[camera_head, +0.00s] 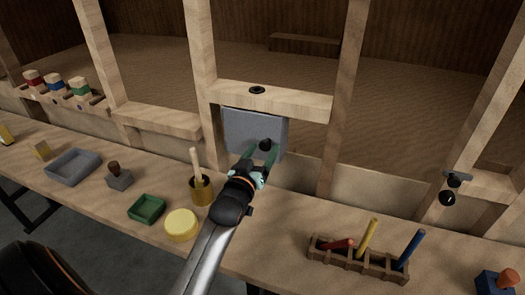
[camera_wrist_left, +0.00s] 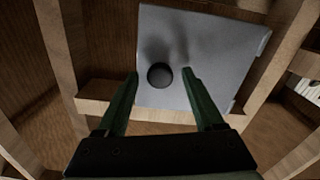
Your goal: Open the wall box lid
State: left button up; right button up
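The wall box lid (camera_head: 240,128) is a flat grey panel set between wooden studs under a short wooden crosspiece. It looks closed. It carries a round black knob (camera_head: 265,145) near its lower right. My left gripper (camera_head: 261,153) reaches up to the knob with its green fingers spread. In the left wrist view the grey lid (camera_wrist_left: 215,45) fills the upper middle, and its knob (camera_wrist_left: 159,76) shows between the two open fingertips. I see gaps beside the knob and cannot tell how deep the fingers reach past it. My right gripper is not in view.
The workbench below holds a gold cup (camera_head: 201,190) with a brush, a yellow round tin (camera_head: 181,224), a green tray (camera_head: 147,208), a grey tray (camera_head: 74,166) and a wooden rack (camera_head: 350,261) of tools. A black hook (camera_head: 453,180) is at the right.

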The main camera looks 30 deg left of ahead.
pick_arm(q)
grip_shut()
dwell(0.3)
dwell(0.9)
